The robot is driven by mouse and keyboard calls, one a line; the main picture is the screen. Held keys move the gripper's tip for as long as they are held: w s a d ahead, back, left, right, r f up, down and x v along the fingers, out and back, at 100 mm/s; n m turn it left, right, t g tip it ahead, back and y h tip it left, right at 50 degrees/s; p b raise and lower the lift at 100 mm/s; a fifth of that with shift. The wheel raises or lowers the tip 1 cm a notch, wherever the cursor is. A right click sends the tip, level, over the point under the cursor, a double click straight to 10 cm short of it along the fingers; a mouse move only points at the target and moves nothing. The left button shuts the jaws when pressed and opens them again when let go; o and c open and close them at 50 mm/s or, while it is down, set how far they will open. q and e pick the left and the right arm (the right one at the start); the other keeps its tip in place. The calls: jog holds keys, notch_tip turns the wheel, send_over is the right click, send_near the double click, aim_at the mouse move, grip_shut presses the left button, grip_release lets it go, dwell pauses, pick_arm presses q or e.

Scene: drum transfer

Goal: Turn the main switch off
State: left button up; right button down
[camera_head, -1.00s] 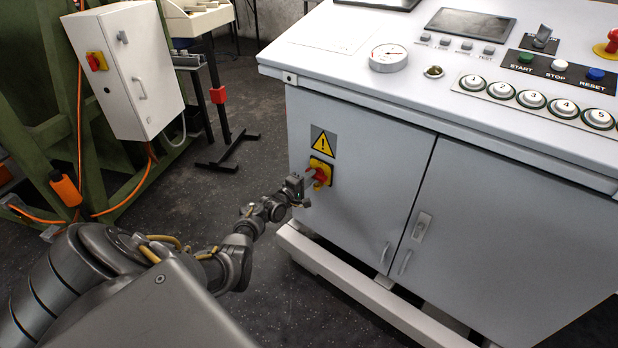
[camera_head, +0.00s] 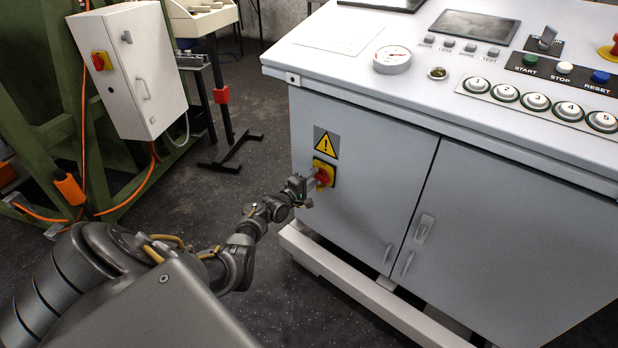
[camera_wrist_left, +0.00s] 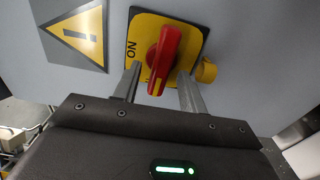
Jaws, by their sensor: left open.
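The main switch is a red rotary handle (camera_wrist_left: 164,58) on a yellow plate (camera_wrist_left: 142,26). My left gripper (camera_head: 312,181) is at the switch; in the left wrist view the open fingers (camera_wrist_left: 158,87) stand on either side of the handle's lower end, with visible gaps. My right gripper is not in view.
A yellow warning sign (camera_head: 326,143) is beside the switch plate. The cabinet's worktop (camera_head: 330,62) overhangs above, and a pale base rail (camera_head: 340,275) runs below. A white box (camera_head: 130,70) with another red-yellow switch (camera_head: 101,61) hangs at left.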

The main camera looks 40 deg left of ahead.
pick_arm(q)
jog(key=shift+s, duration=0.3)
jog(key=s+p, duration=0.3)
jog(key=s, duration=0.7)
jog(key=shift+s+d, duration=0.15)
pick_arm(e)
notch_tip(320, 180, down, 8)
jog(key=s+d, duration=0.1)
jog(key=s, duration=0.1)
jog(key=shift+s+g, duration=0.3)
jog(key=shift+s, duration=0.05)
